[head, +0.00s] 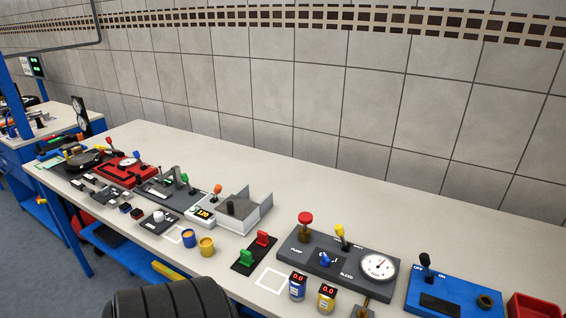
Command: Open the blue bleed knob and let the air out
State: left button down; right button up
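The blue bleed knob (325,258) sits on a dark grey panel (296,262) on the workbench, right of centre in the head view. The word BLEED is printed on the panel to its right and PUMP to its left. A red knob (305,221) stands at the panel's back left, and a yellow-topped lever (340,233) stands behind the blue knob. A round white gauge (378,267) is at the panel's right; its needle is too small to read surely. Neither of my grippers is in view.
A blue box (455,296) with a black lever stands right of the panel. A black tyre (170,300) is at the front. Bench space behind is clear.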

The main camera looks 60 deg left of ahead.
aim_at(324, 262)
jog(key=u, duration=1.45)
